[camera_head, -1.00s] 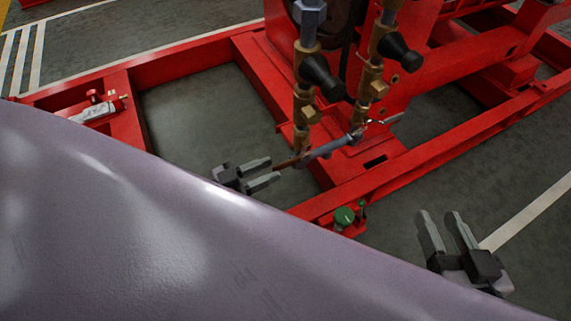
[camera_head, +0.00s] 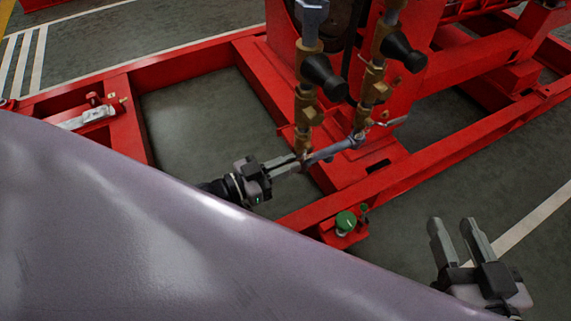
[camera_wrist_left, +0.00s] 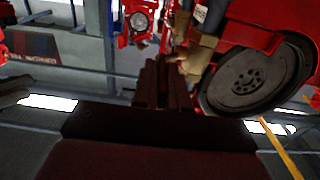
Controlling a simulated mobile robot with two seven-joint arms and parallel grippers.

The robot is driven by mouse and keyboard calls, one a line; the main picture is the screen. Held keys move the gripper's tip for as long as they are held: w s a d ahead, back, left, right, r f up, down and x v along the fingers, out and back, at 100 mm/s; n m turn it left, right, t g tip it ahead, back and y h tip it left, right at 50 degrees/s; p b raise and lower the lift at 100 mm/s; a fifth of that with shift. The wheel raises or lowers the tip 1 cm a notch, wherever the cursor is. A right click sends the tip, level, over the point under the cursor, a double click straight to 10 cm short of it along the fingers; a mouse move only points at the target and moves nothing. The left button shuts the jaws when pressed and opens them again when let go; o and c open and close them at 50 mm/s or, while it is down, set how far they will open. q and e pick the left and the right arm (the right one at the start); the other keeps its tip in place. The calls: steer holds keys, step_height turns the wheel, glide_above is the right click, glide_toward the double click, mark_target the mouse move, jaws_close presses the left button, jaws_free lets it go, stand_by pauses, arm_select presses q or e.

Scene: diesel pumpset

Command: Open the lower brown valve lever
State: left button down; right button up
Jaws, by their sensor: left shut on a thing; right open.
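Two brass valve pipes hang in front of the red machine in the head view, a left one (camera_head: 306,105) and a right one (camera_head: 373,82), each with a black knob. A grey pipe (camera_head: 335,150) joins their lower ends. My left gripper (camera_head: 292,162) is shut on the brown valve lever at the foot of the left brass pipe. Its fingers hide most of the lever. In the left wrist view the fingers (camera_wrist_left: 160,82) are dark, close to brass fittings (camera_wrist_left: 200,55). My right gripper (camera_head: 455,228) is open and empty at lower right.
The red frame rail (camera_head: 400,172) runs between my grippers. A green-topped part (camera_head: 346,221) sits on a small red bracket at its near side. A large pale curved surface (camera_head: 150,230) fills the lower left. Grey floor (camera_head: 200,110) shows inside the frame.

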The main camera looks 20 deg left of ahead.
mark_target(305, 158)
arm_select(q)
steer(key=shift+f, duration=0.1)
steer(key=shift+w+a+f+t+h, duration=0.1)
steer(key=shift+w+f+t+h, duration=0.05)
steer(key=shift+f+t+h, duration=0.9)
steer(key=shift+w+f+t+h, duration=0.35)
steer(key=shift+t, duration=0.6)
steer(key=shift+f, duration=0.1)
steer(key=shift+f+t, duration=0.15)
steer(key=shift+t, duration=0.15)
steer(key=c, duration=1.2)
jaws_free()
steer(key=shift+s, duration=0.1)
steer(key=shift+c, duration=0.2)
steer(key=shift+d+h, duration=0.2)
steer(key=shift+h, duration=0.2)
steer(key=shift+s+f, duration=0.1)
steer(key=shift+s, duration=0.1)
